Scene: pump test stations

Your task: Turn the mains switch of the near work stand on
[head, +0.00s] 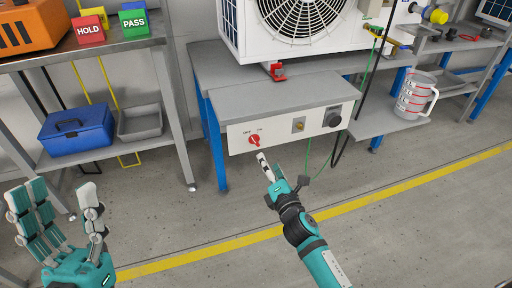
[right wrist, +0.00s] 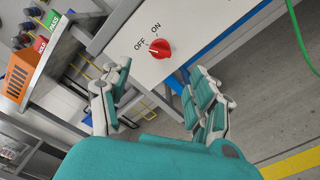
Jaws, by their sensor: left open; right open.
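The mains switch (head: 254,140) is a red rotary knob on the white front panel of the near work stand (head: 290,95), with OFF and ON marked above it. In the right wrist view the knob (right wrist: 160,48) is unobstructed, and its small light mark appears to face the OFF side. My right gripper (head: 269,166) is open and empty just in front of and below the knob, apart from it. In the right wrist view its fingers (right wrist: 160,80) are spread either side below the knob. My left gripper (head: 58,205) is open and empty at the lower left.
The panel also has a brass-coloured fitting (head: 298,125) and a dark round socket (head: 332,118). A fan unit (head: 300,25) stands on top. A shelf with a blue toolbox (head: 76,133) and grey bin (head: 140,122) is left. A green cable hangs right of the panel. Floor in front is clear.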

